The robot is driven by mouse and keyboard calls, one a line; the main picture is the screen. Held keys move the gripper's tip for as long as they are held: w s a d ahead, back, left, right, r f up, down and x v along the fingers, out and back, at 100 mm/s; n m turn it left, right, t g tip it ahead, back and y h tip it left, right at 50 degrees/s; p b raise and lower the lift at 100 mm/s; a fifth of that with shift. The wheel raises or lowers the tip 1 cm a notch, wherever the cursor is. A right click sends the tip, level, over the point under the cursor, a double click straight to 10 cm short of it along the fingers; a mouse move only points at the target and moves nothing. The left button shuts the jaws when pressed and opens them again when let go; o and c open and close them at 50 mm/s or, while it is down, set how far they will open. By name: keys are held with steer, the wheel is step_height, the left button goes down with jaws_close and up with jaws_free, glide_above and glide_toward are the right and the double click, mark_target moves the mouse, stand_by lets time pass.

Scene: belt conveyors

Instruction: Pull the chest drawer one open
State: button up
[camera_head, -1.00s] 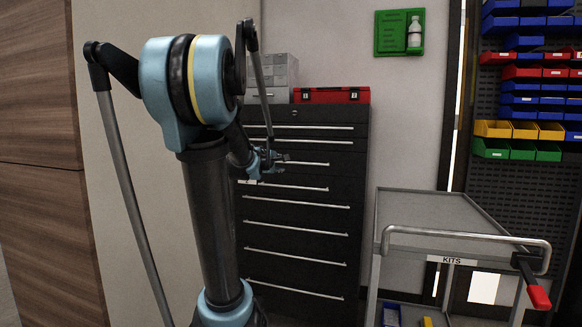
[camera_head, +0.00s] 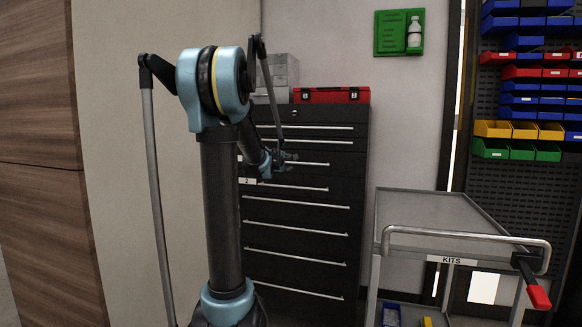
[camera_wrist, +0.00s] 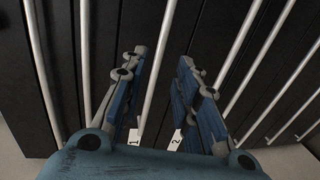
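The black drawer chest (camera_head: 300,214) stands against the wall, and all its drawers look shut. In the wrist view, a label "1" (camera_wrist: 134,138) and a label "2" (camera_wrist: 177,141) show between and behind my fingers. A long light bar handle (camera_wrist: 158,72), ending near label "1", runs between the two fingers. My gripper (camera_wrist: 167,62) is open, with a blue finger on each side of this handle; I cannot tell whether either touches it. In the head view, my gripper (camera_head: 287,158) is small, in front of the upper drawers, at the handle (camera_head: 312,164) above the drawer labelled "2".
A grey cart (camera_head: 462,236) marked "KITS" stands right of the chest. A red case (camera_head: 331,95) and a small grey drawer unit (camera_head: 284,72) sit on top of the chest. Coloured bins (camera_head: 523,130) hang at the right.

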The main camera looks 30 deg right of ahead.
mark_target(291, 163)
steer(key=shift+x, duration=4.25)
steer(key=shift+s, duration=0.1)
